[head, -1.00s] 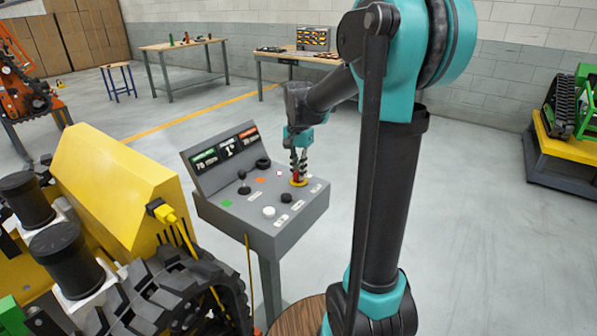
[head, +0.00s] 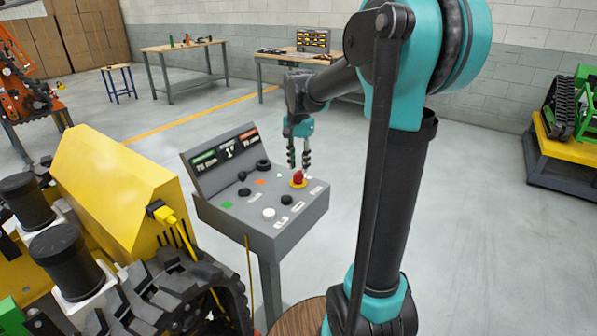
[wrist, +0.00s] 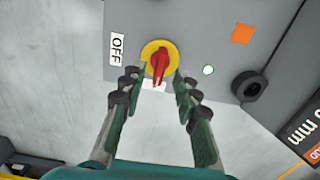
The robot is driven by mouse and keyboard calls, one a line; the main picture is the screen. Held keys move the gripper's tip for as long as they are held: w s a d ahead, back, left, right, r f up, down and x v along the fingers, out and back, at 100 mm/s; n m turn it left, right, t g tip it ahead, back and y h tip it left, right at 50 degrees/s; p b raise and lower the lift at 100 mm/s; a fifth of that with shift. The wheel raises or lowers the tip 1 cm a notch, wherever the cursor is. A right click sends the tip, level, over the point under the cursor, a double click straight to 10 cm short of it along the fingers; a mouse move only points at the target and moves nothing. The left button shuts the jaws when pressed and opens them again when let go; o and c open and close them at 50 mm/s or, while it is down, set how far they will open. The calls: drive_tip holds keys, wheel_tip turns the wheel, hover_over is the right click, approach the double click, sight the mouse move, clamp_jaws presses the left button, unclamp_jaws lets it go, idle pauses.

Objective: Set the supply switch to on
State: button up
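The supply switch (head: 298,180) is a red handle on a yellow disc, on the sloped top of the grey control console (head: 284,226). In the wrist view the red handle (wrist: 159,64) runs roughly up-down in the picture, its lower end toward a partly hidden white label (wrist: 154,86). The OFF label (wrist: 117,49) lies to the left of the disc. My gripper (head: 299,164) is above the switch, pointing down, with its fingers apart and empty. In the wrist view the fingertips of my gripper (wrist: 157,78) appear on either side of the handle's lower end, with clear gaps.
The console also carries black knobs (head: 286,198), a white button (head: 269,212) and a display panel (head: 228,152). A yellow tracked machine (head: 115,185) stands close on the left. Workbenches (head: 184,47) stand at the back.

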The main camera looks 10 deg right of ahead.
sight(299, 171)
wheel_tip(299, 171, up, 8)
drive_tip(key=shift+r, duration=0.2)
idle(0.3)
